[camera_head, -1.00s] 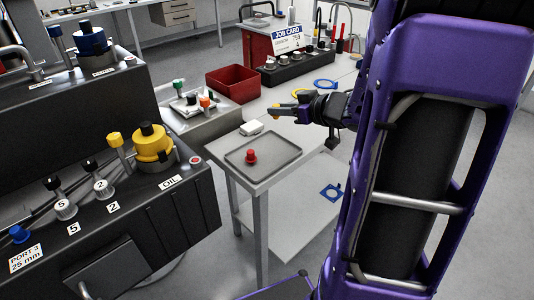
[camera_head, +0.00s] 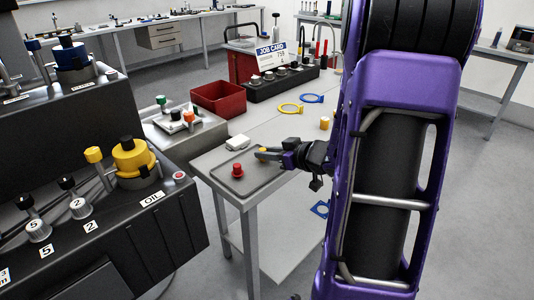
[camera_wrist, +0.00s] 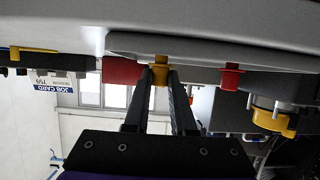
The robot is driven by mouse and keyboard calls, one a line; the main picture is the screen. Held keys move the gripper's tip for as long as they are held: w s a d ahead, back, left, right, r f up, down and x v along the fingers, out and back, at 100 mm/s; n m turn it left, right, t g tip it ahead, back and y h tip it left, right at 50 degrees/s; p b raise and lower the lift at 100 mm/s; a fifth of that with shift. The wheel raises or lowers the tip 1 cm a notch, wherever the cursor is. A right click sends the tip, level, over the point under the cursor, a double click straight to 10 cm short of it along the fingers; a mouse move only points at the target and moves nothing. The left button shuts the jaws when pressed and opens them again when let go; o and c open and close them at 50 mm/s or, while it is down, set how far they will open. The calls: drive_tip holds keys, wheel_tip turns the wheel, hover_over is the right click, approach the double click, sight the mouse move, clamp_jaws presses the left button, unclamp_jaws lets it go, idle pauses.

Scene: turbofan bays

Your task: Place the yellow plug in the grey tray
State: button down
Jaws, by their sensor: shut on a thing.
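My gripper (camera_head: 268,153) is shut on the yellow plug (camera_head: 262,149) at the right part of the grey tray (camera_head: 222,184). In the wrist view, which looks upside down, the yellow plug (camera_wrist: 161,72) sits between the two fingertips (camera_wrist: 160,80), close to the tray's underlying grey surface (camera_wrist: 200,46). I cannot tell whether the plug touches the tray. A red plug (camera_head: 237,170) stands in the tray, left of and nearer than my gripper; it also shows in the wrist view (camera_wrist: 231,76).
A white block (camera_head: 237,143) lies behind the tray. A red bin (camera_head: 218,97), yellow ring (camera_head: 290,109), blue ring (camera_head: 312,98) and yellow-topped cylinder (camera_head: 325,123) are farther back. The black oil console (camera_head: 150,225) stands at left. Middle of the bench is fairly clear.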

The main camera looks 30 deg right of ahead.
drive_tip(key=c, duration=0.8)
unclamp_jaws()
drive_tip(key=shift+f, duration=0.15)
drive_tip(key=shift+o, duration=0.2)
drive_tip(key=shift+r, duration=0.25)
drive_tip(key=shift+s+d+r, duration=0.15)
drive_tip(key=shift+s, duration=0.1)
drive_tip(key=p+v, duration=0.2)
drive_tip(key=v, duration=0.9)
drive_tip(key=shift+s+p, duration=0.15)
drive_tip(key=shift+p, duration=0.25)
